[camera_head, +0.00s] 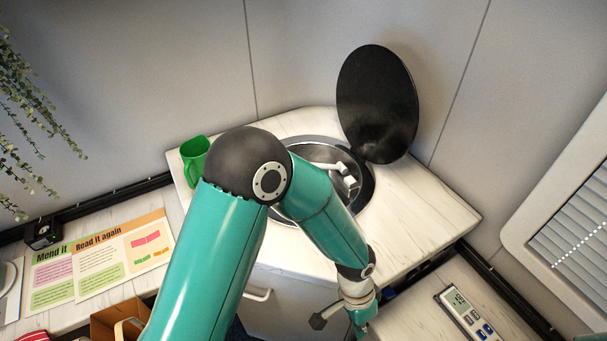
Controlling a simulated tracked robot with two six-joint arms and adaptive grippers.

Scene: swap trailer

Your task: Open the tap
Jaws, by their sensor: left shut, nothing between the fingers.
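A round steel sink (318,154) is set in the pale wooden corner counter. A small whitish fitting that looks like the tap (348,182) shows inside it, partly hidden by my left arm. I cannot tell the position of its handle. My left arm comes in from the lower left, bends over the sink and points down toward the front. My left gripper (361,326) is at the bottom edge, in front of the counter and well apart from the tap. It is shut and empty, its tips partly cut off. My right gripper is not in view.
A black oval lid (377,104) stands raised behind the sink. Paper cards (96,258) lie on the left worktop. A digital meter (466,314) lies at lower right. The counter right of the sink is clear.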

